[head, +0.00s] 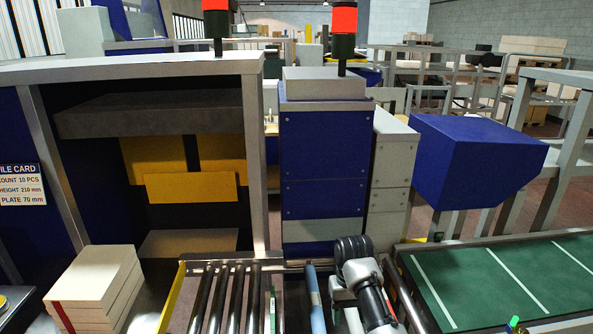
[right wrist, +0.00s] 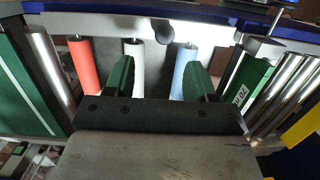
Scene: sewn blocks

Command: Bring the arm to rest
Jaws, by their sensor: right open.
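My left arm and gripper are not in view.
A stack of cream blocks (head: 93,285) with a red stripe sits at the left. A machine frame (head: 255,160) with a dark opening stands behind the rollers. A blue cabinet (head: 323,170) stands behind my arm. A green belt (head: 480,285) with white lines lies right.

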